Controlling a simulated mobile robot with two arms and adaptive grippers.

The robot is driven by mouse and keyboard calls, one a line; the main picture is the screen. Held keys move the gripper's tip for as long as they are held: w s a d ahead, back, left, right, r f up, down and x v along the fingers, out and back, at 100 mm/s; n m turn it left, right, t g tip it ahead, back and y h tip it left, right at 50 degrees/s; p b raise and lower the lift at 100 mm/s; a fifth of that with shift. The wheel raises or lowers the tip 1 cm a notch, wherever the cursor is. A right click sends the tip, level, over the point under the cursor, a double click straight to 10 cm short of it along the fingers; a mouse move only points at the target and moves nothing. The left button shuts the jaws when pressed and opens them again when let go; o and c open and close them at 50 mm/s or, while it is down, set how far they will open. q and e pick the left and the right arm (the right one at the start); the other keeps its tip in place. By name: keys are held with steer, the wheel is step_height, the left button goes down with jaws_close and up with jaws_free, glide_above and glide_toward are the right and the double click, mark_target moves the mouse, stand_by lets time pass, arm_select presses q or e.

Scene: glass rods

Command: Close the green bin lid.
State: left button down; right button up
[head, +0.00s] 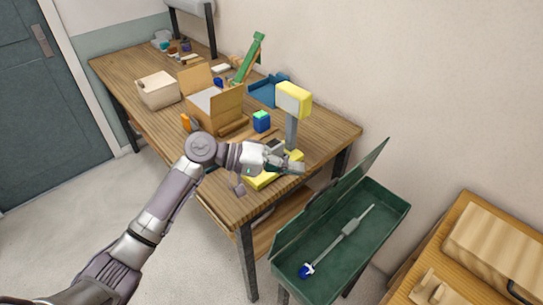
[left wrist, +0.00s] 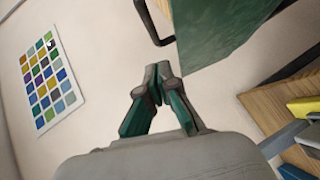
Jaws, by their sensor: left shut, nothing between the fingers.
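The green bin (head: 388,204) stands to the right of the wooden table, and its inside shows from above. Its lid (head: 350,180) is raised along the bin's table side, so the bin is open. A grey rod (head: 350,228) with a blue and white end lies inside. My left gripper (head: 302,168) is shut and empty above the table's front right corner, left of the lid and apart from it. In the left wrist view its fingertips (left wrist: 158,70) meet, and a green panel, which looks like the lid (left wrist: 220,35), is beyond them with a dark handle. My right gripper is out of view.
A yellow stand (head: 293,100) with a grey post is on the table (head: 330,135) close to my left gripper. A cardboard box (head: 215,103) and a white bin (head: 157,90) are farther back. A wooden surface (head: 460,215) with blocks is right of the bin.

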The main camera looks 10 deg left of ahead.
arm_select(q)
steer(key=d, duration=0.1)
steer(key=s+d+f+p, duration=0.1)
steer(key=s+d+p, duration=0.1)
steer(key=d, duration=0.1)
steer(key=shift+d+f, duration=0.1)
steer(key=shift+f, duration=0.25)
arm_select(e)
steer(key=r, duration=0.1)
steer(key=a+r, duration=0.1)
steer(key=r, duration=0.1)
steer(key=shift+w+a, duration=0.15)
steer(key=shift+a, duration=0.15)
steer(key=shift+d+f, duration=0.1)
